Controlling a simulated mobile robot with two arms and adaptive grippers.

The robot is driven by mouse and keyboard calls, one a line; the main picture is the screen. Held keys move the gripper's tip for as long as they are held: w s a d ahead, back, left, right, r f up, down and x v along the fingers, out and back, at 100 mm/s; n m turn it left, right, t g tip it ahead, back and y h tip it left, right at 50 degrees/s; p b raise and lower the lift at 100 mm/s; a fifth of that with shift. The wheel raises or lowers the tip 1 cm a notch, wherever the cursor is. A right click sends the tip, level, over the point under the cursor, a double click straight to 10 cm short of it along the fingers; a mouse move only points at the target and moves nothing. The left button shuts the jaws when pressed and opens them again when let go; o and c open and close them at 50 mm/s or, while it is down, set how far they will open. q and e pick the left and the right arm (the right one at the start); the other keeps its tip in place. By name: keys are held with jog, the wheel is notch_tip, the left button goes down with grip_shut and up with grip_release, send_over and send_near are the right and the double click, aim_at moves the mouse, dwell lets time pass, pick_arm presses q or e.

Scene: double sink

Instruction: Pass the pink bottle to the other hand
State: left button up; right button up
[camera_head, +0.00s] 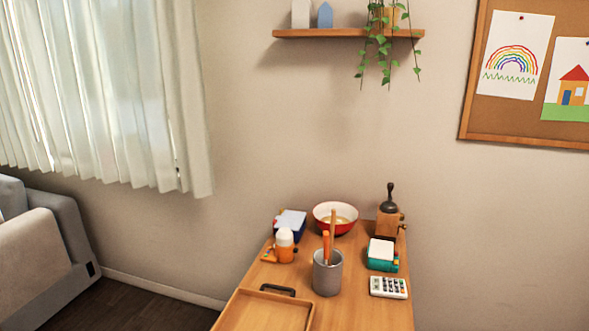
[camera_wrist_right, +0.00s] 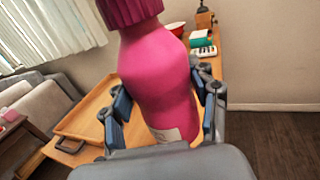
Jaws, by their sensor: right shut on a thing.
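The pink bottle (camera_wrist_right: 157,75) fills the middle of the right wrist view, with a darker ribbed cap (camera_wrist_right: 128,10) at its top and a pale label low on its side. My right gripper (camera_wrist_right: 163,108) is shut on the bottle, one finger on each side of its body. The bottle is tilted in that view and appears held in front of the wooden table. Neither the bottle nor any gripper shows in the head view. My left gripper is in neither view.
The wooden table (camera_head: 350,309) carries a tray (camera_head: 237,316), a grey cup with sticks (camera_head: 327,275), a red bowl (camera_head: 336,227), a grinder (camera_head: 388,222), a calculator (camera_head: 389,287) and small items. A grey sofa (camera_head: 40,240) stands at left. Floor at right is clear in the wrist view.

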jog(key=shift+w+d+f+m+h, duration=0.1)
jog(key=shift+d+f+m+h, duration=0.2)
jog(key=shift+f+h, duration=0.2)
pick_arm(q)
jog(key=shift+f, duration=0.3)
pick_arm(e)
jog(key=shift+r, duration=0.1)
